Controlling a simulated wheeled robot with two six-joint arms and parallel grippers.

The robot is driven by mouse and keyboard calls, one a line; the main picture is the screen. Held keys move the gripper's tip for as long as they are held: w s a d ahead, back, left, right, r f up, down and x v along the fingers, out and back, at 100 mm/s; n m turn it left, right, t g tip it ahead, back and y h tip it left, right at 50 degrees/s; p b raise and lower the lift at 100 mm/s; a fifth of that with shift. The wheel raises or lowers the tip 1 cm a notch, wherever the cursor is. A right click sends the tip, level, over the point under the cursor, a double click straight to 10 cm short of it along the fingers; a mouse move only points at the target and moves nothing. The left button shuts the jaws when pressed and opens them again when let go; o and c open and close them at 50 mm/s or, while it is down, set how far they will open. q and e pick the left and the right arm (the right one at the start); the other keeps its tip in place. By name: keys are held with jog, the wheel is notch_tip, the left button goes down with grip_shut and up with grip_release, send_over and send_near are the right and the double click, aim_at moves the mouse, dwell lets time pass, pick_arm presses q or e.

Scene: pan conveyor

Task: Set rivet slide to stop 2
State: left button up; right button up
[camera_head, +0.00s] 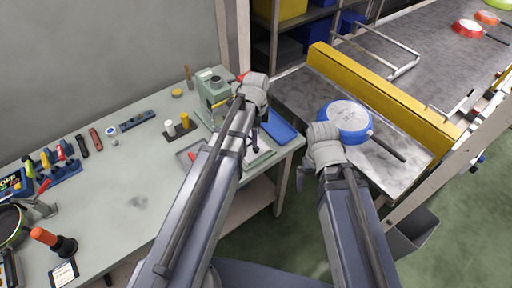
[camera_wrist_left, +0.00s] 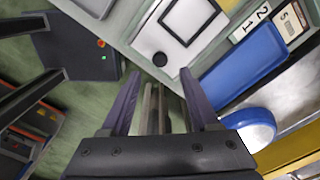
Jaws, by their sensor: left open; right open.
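The green press-like machine (camera_head: 213,88) stands near the back right of the workbench; I cannot make out the rivet slide with certainty. The left wrist view shows a label plate with the digits 2 and 1 (camera_wrist_left: 250,22) beside a blue tray (camera_wrist_left: 245,65). A white plate (camera_wrist_left: 172,35) with a black square outline and a black dot lies left of the tray. My left gripper (camera_head: 254,136) is open and empty near the bench's right edge, in front of the machine; its spread fingers show in the left wrist view (camera_wrist_left: 160,100). My right gripper (camera_head: 300,178) is open, off the bench edge near the conveyor.
A blue pan (camera_head: 345,118) with a dark handle lies on the metal conveyor end (camera_head: 295,92), close to my right wrist. A yellow barrier (camera_head: 380,95) crosses the conveyor. The middle of the workbench (camera_head: 130,200) is clear; tools line its back and left.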

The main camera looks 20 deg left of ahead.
aim_at(248, 143)
pick_arm(q)
notch_tip(248, 143, down, 6)
jog(key=b, duration=0.5)
jog(key=shift+f, duration=0.15)
jog(key=shift+c, duration=0.3)
grip_shut()
dwell(0.8)
